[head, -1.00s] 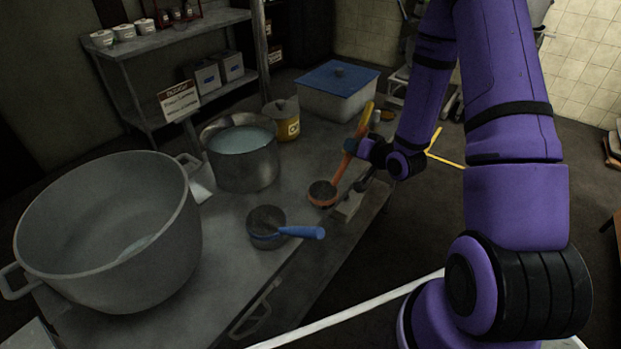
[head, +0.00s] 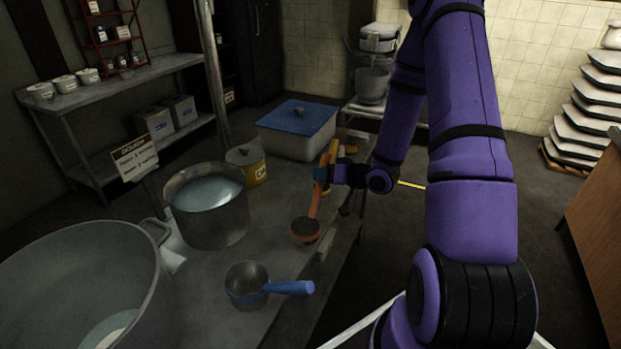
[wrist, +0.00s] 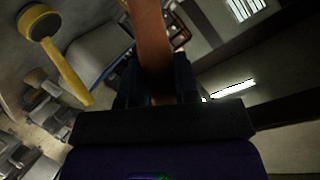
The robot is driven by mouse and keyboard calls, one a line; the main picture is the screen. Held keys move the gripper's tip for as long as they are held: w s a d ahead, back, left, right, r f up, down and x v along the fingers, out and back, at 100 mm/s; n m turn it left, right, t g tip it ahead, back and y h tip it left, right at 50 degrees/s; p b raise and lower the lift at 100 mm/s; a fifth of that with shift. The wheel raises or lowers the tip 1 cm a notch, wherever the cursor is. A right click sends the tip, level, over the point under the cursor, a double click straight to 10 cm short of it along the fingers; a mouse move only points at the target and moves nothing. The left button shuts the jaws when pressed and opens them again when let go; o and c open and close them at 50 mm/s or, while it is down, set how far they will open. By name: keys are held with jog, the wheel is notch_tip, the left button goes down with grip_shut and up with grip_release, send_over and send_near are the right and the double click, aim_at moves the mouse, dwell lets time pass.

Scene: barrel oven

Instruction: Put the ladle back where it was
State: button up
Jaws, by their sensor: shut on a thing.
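The orange ladle (head: 313,205) hangs with its dark bowl down and its handle up, over or at the right edge of the metal worktable; I cannot tell whether the bowl touches anything. My gripper (head: 325,173) is shut on its handle. In the wrist view the orange handle (wrist: 150,50) runs up between my fingers (wrist: 157,90), and the bowl is hidden there. A blue-handled ladle or scoop (head: 250,289) rests on the table nearer the camera. A yellow ladle (wrist: 70,75) shows at the left of the wrist view.
The worktable (head: 215,275) carries a huge pot (head: 120,240), a pot of pale liquid (head: 205,225), a yellow can (head: 256,167), a blue-lidded box (head: 285,140) and a sign (head: 136,158). A wooden-sided counter (head: 597,215) and stacked trays (head: 585,115) stand right. Floor between is clear.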

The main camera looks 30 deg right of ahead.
jog(key=w+d+f, duration=0.1)
jog(key=w+f, duration=0.3)
jog(key=w, duration=0.4)
jog(key=shift+d, duration=0.2)
jog(key=shift+f, duration=0.25)
jog(key=o, duration=1)
